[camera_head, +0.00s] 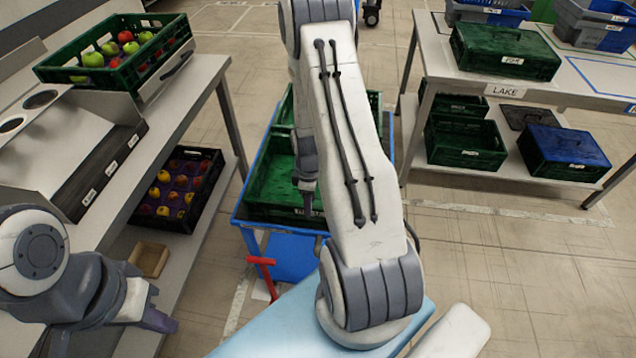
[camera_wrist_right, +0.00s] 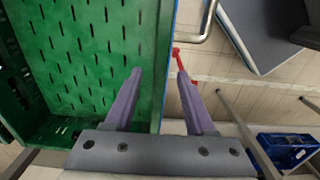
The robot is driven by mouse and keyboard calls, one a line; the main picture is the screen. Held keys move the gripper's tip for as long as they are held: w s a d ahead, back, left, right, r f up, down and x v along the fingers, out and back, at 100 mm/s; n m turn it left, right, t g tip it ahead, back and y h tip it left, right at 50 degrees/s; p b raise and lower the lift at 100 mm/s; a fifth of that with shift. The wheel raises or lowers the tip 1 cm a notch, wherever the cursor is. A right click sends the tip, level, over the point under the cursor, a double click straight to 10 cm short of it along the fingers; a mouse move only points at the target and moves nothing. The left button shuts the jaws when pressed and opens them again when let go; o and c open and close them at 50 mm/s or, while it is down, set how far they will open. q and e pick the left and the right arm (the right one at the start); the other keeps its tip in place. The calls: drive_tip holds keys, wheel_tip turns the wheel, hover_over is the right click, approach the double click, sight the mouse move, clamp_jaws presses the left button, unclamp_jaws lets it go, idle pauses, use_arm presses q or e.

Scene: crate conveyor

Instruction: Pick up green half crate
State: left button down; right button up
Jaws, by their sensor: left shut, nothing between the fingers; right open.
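A green half crate (camera_head: 268,185) sits in a blue cart (camera_head: 290,262) at the centre of the head view, partly hidden behind my right arm. It looks empty. In the right wrist view its green floor and wall (camera_wrist_right: 98,60) fill the left side. My right gripper (camera_wrist_right: 158,74) is open, one finger over the green side and the other beyond the blue cart edge. I cannot tell whether it touches the crate. In the head view the right gripper (camera_head: 306,195) is at the crate's right part. My left gripper (camera_head: 160,318) is shut and empty at lower left, away from the crate.
A crate of apples (camera_head: 110,62) stands on the left bench, with a dark fruit crate (camera_head: 172,190) below. Green crates (camera_head: 465,140) and a closed green crate (camera_head: 505,50) are on the right table and shelf. A red handle (camera_head: 264,275) sticks out by the cart.

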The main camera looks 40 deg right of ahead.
drive_tip(key=shift+f, duration=1.25)
clamp_jaws()
drive_tip(key=shift+w, duration=0.1)
idle(0.3)
